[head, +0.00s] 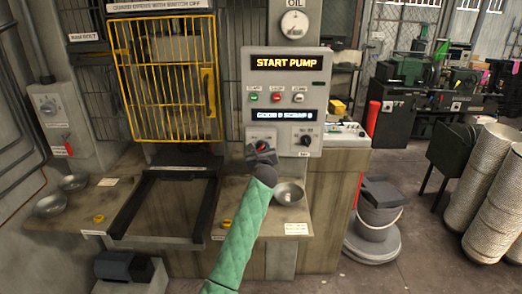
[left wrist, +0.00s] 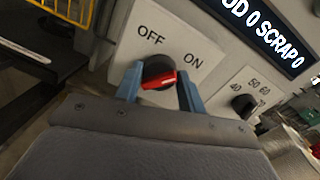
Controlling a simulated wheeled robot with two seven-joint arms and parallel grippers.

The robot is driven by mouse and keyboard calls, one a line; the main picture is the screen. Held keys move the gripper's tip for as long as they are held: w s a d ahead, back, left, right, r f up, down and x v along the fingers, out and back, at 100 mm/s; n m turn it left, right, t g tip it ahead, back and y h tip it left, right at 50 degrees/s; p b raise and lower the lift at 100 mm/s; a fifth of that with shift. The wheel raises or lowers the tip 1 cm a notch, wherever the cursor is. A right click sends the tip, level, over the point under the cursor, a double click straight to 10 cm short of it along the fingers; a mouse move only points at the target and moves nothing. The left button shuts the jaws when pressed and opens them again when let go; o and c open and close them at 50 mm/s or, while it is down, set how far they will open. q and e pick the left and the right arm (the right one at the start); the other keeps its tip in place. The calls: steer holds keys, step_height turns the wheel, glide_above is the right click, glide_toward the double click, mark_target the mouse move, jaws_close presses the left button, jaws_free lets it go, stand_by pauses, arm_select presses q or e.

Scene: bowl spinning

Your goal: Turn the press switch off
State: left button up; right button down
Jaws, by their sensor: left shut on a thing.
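The press switch is a black rotary knob with a red bar (left wrist: 160,80) on a white plate marked OFF and ON. In the left wrist view the red bar lies slanted, its right end higher, roughly on the ON side; I cannot tell its exact setting. The blue fingers of my left gripper (left wrist: 158,84) stand on either side of the knob, shut on it. In the head view my left gripper (head: 262,154) is at the lower left of the grey control panel (head: 259,92) and hides most of the switch. My right gripper is not in view.
The panel has a lit START PUMP display (head: 287,63), several small buttons and another black dial (head: 305,140). A metal bowl (head: 289,193) sits on the shelf below. A yellow barred guard (head: 163,80) stands left. A grey bucket (head: 378,217) and stacked bowls (head: 485,185) stand right.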

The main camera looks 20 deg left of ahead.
arm_select(q)
steer(key=n, duration=0.4)
steer(key=n+b, duration=0.1)
steer(key=n, duration=0.2)
steer(key=shift+a+g+h, duration=0.1)
steer(key=shift+g+h, duration=0.2)
steer(key=n+b, duration=0.1)
steer(key=n, duration=0.3)
steer(key=shift+f, duration=0.1)
steer(key=shift+n+h+b, duration=0.3)
steer(key=shift+n+b, duration=0.15)
steer(key=shift+n, duration=0.65)
steer(key=shift+a+n+b, duration=0.1)
steer(key=shift+n+b, duration=0.3)
steer(key=shift+n, duration=1.1)
steer(key=o, duration=0.8)
steer(key=shift+o, duration=0.7)
steer(key=shift+s+f, duration=0.1)
steer(key=shift+s, duration=0.15)
steer(key=shift+s+b, duration=0.35)
steer(key=shift+b, duration=0.15)
steer(key=b+v, duration=0.2)
steer(key=v, duration=0.4)
steer(key=shift+s, duration=0.35)
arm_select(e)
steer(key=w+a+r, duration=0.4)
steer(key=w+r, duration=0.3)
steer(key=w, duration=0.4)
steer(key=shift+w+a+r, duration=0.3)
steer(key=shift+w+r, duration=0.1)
